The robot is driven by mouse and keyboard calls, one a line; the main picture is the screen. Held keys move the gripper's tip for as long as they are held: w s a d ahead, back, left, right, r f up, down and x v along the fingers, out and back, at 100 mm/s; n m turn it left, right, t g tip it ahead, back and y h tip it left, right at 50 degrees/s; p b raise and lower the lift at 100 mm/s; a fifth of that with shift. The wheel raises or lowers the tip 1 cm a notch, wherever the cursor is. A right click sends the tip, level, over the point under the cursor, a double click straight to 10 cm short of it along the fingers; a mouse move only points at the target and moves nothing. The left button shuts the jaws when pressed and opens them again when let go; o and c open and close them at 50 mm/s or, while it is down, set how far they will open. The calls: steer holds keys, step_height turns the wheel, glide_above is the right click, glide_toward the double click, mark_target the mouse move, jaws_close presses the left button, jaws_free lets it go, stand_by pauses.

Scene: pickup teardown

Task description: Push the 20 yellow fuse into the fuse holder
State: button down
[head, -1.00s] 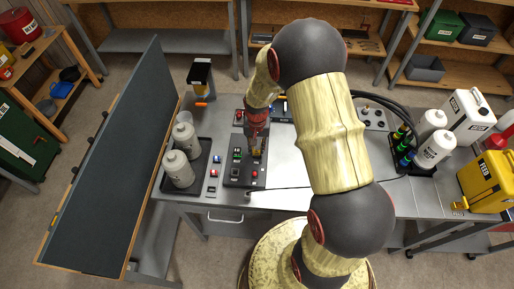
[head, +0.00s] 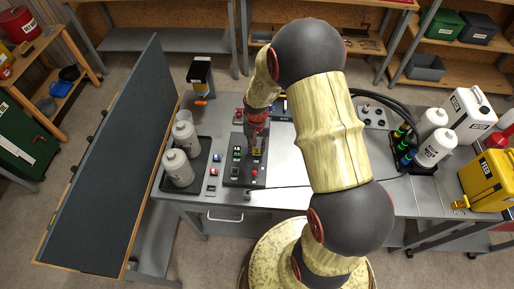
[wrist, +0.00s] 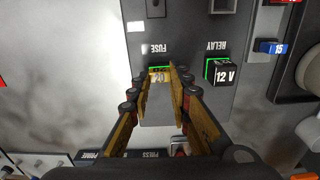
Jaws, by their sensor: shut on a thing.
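My gripper (wrist: 160,84) is shut on the yellow fuse (wrist: 158,76) marked 20, with a fingertip on each side of it. The fuse is at the green-edged fuse holder (wrist: 158,67), beside the FUSE label on the dark panel (wrist: 191,100). The fuse and fingers hide most of the holder, so I cannot tell how deep the fuse sits. In the head view my gripper (head: 257,148) points down over the panel (head: 233,181) on the grey bench.
A black 12 V relay (wrist: 225,74) sits in a green-edged socket right of the fuse holder. A blue fuse (wrist: 270,47) marked 15 lies farther right. White bottles (head: 178,168) stand in a tray left of the panel.

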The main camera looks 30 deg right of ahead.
mark_target(260, 162)
steer(key=c, duration=1.6)
jaws_free()
steer(key=shift+o, duration=0.2)
step_height(260, 162, up, 12)
steer(key=s+a+r+n+t+b, duration=0.2)
steer(key=s+a+r+b, duration=0.3)
steer(key=s, duration=0.5)
steer(key=s+a+r+n+t+b, duration=0.3)
steer(key=s+a+r+n+b, duration=0.2)
steer(key=s, duration=0.5)
steer(key=shift+r+t+b, duration=0.3)
steer(key=shift+r+b, duration=0.45)
steer(key=shift+b, duration=0.5)
